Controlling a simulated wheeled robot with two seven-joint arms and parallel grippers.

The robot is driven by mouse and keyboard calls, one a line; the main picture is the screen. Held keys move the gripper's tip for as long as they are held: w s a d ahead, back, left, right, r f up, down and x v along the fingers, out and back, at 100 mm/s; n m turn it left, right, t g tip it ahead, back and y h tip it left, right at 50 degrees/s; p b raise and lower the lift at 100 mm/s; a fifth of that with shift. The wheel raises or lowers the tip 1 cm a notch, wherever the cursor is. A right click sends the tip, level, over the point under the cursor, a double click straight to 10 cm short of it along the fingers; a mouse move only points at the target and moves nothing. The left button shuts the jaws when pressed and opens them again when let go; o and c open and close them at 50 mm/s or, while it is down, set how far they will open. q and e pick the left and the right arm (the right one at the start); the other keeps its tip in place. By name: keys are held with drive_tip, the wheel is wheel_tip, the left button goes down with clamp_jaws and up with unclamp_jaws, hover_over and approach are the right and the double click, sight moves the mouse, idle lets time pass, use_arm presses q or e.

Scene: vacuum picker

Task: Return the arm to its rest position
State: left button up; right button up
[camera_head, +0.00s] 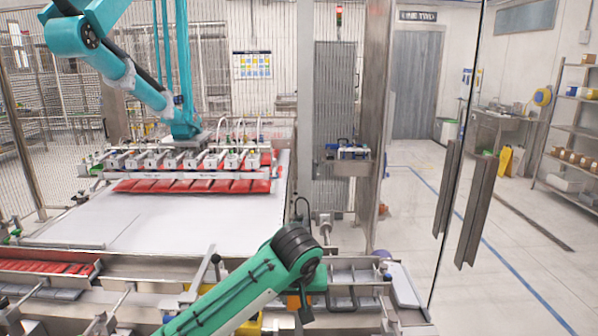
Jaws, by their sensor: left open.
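My left arm (235,295), green with a dark elbow joint, reaches in from the bottom over the front of the machine. My left gripper (304,311) hangs below the dark joint, over the metal rails at the front. Its small dark fingers are open, and I see nothing held between them. It is partly hidden among the rails and my arm. My right gripper is not in view.
A teal picker arm (125,75) holds a row of suction heads (190,160) over red packs (190,186) on a white belt (150,218). More red packs (45,273) lie at front left. A glass door with steel handles (478,212) stands right. Open floor lies beyond.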

use_arm(q)
drive_tip(key=s+a+f+m+h, duration=0.1)
drive_tip(key=s+a+f+h, duration=0.15)
drive_tip(key=s+f, duration=0.5)
drive_tip(key=s+a+f+m+h, duration=0.1)
drive_tip(key=s+a+f, duration=0.2)
drive_tip(key=s+f, duration=0.5)
drive_tip(key=s+a+f+y, duration=0.2)
drive_tip(key=s+a+f, duration=0.1)
drive_tip(key=s+a, duration=0.65)
drive_tip(key=s+a+f+y, duration=0.2)
drive_tip(key=s+a+f, duration=0.2)
drive_tip(key=s+a, duration=0.55)
wheel_tip(320, 180, down, 31)
drive_tip(key=s+d+g, duration=0.1)
drive_tip(key=d+g, duration=0.1)
drive_tip(key=s+a+f, duration=0.2)
drive_tip(key=s+f, duration=0.7)
drive_tip(key=s+a+f+g, duration=0.1)
drive_tip(key=s+a+f, duration=0.1)
drive_tip(key=s+f, duration=0.8)
drive_tip(key=shift+s+f, duration=0.3)
